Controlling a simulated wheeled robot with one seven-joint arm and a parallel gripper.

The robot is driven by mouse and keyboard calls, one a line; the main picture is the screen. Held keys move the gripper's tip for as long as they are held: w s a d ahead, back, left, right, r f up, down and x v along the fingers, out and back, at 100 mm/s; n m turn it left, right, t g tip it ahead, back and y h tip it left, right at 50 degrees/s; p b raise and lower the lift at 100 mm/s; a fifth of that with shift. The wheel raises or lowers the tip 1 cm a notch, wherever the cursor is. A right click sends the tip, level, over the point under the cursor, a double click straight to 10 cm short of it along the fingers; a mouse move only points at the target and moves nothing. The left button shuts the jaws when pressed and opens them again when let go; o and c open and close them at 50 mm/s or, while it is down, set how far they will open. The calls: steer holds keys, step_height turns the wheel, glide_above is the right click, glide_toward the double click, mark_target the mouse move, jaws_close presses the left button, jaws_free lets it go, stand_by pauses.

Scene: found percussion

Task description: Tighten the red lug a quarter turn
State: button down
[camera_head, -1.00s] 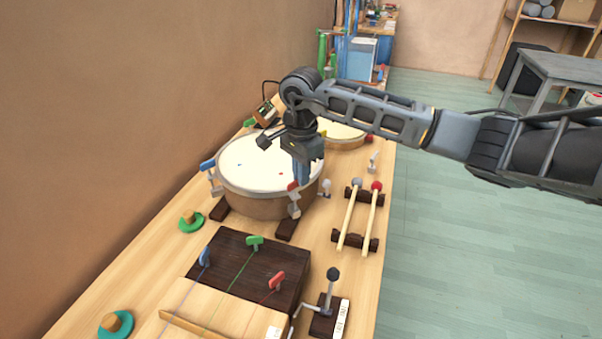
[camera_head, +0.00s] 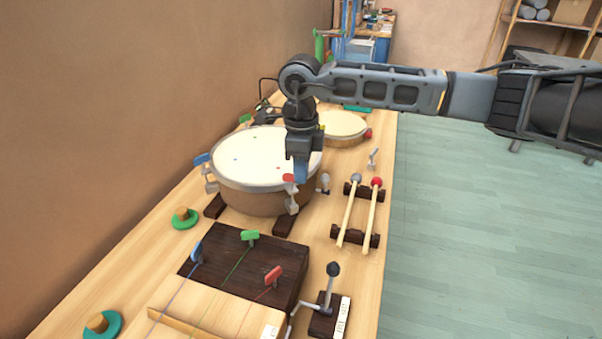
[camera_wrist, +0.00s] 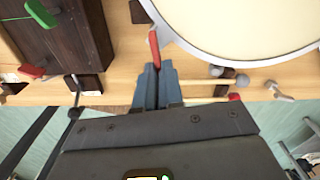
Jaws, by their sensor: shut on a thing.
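The large drum (camera_head: 237,190) has a pale round head and stands on dark wooden feet on the bench. The red lug (camera_head: 288,178) is the red-handled key on the drum's near right rim, above a grey bracket. My gripper (camera_head: 300,178) points down at that rim with its fingers shut on the red lug. In the wrist view, the blue-grey fingertips (camera_wrist: 156,70) are close together around the lower end of the red handle (camera_wrist: 154,45). The part of the handle between the fingers is hidden.
A blue lug (camera_head: 202,159) is on the drum's left rim. Two mallets (camera_head: 360,215) lie on a dark rack to the right. A dark box with coloured pegs (camera_head: 240,262) and a lever (camera_head: 330,285) stand in front. A smaller drum (camera_head: 343,125) is behind.

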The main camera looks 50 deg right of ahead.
steer(key=shift+a+m+b, duration=0.2)
steer(key=shift+m+b, duration=0.35)
steer(key=shift+m, duration=0.6)
steer(key=shift+a+m+b, duration=0.25)
steer(key=shift+m+b, duration=0.25)
steer(key=shift+m, duration=0.7)
steer(key=shift+a+m+b, duration=0.2)
steer(key=shift+m+b, duration=0.35)
steer(key=shift+m, duration=0.6)
steer(key=c, duration=1.3)
jaws_free()
steer(key=shift+s, duration=0.1)
steer(key=shift+o, duration=0.2)
step_height(320, 180, up, 8)
steer(key=shift+b, duration=0.4)
steer(key=shift+f, duration=0.1)
